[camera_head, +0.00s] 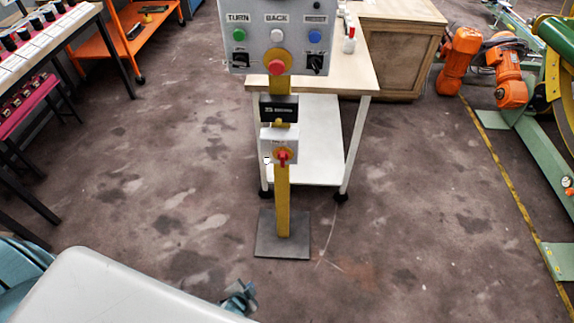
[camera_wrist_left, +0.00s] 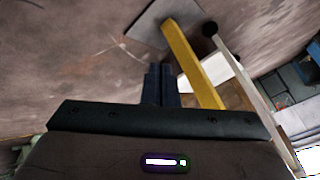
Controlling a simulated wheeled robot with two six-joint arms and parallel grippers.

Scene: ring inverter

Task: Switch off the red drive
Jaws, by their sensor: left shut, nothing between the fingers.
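A yellow post (camera_head: 283,205) stands upright on a dark square base plate (camera_head: 283,243) in the head view. A small white box (camera_head: 270,150) on the post carries a red rotary switch (camera_head: 283,157) on a yellow plate. Above it is a black box (camera_head: 278,109), and higher a grey panel (camera_head: 258,48) with green, white and blue buttons, a red knob (camera_head: 276,67) and two black switches. My left gripper (camera_head: 240,298) is low in front of the base, shut and empty, well apart from the switch. In the left wrist view its fingers (camera_wrist_left: 161,84) are together, with the yellow post (camera_wrist_left: 193,65) just beyond. My right gripper is out of view.
A white-shelved table (camera_head: 318,140) stands right behind the post. Orange robot arms (camera_head: 460,60) and green machinery (camera_head: 530,130) are at the right. A bench with black knobs (camera_head: 35,45) and an orange cart (camera_head: 125,40) are at the left. The floor around the post is clear.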

